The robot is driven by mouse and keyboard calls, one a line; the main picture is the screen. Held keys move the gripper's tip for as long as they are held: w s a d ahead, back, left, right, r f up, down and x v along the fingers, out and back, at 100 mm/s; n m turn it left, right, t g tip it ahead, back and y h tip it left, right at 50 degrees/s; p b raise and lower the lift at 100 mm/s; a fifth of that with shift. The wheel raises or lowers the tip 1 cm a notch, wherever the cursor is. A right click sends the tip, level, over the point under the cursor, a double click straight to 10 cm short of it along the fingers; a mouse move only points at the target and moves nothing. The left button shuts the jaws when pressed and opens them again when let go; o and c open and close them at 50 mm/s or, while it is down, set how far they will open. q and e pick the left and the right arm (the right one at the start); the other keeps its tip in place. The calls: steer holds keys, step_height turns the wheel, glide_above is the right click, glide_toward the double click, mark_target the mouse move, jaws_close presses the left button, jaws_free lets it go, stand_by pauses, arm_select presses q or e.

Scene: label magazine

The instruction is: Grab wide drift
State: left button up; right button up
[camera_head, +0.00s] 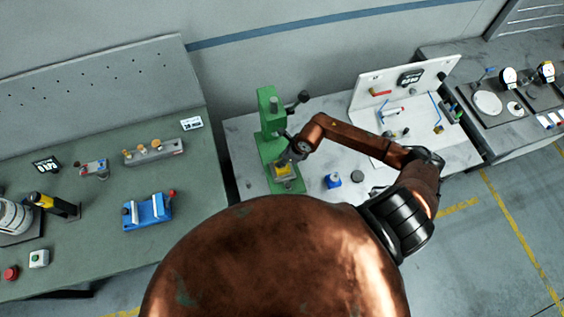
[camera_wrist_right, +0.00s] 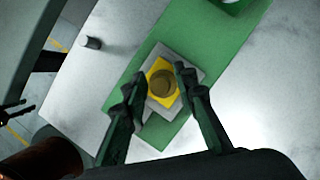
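My right arm reaches over the white bench to the green press. In the right wrist view my right gripper (camera_wrist_right: 160,88) is open, its two fingers on either side of a round brass-brown piece (camera_wrist_right: 163,83). That piece sits in a yellow block (camera_wrist_right: 155,99) on a grey plate (camera_wrist_right: 186,55) on the green press base (camera_wrist_right: 205,38). Whether the fingers touch it is unclear. In the head view the right gripper (camera_head: 288,157) partly covers the yellow block (camera_head: 283,169). I cannot tell which object is the wide drift. My left gripper is not in view.
The green press column (camera_head: 268,112) with its dark lever stands behind the gripper. A rack with brass-topped pieces (camera_head: 153,151) and a blue vise (camera_head: 147,212) are on the left bench. A small grey cylinder (camera_wrist_right: 91,43) stands on the white bench.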

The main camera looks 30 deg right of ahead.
steer(key=c, duration=0.6)
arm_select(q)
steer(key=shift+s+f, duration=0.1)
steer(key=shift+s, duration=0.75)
arm_select(e)
jaws_close()
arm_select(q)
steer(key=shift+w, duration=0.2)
arm_select(e)
steer(key=shift+r, duration=0.1)
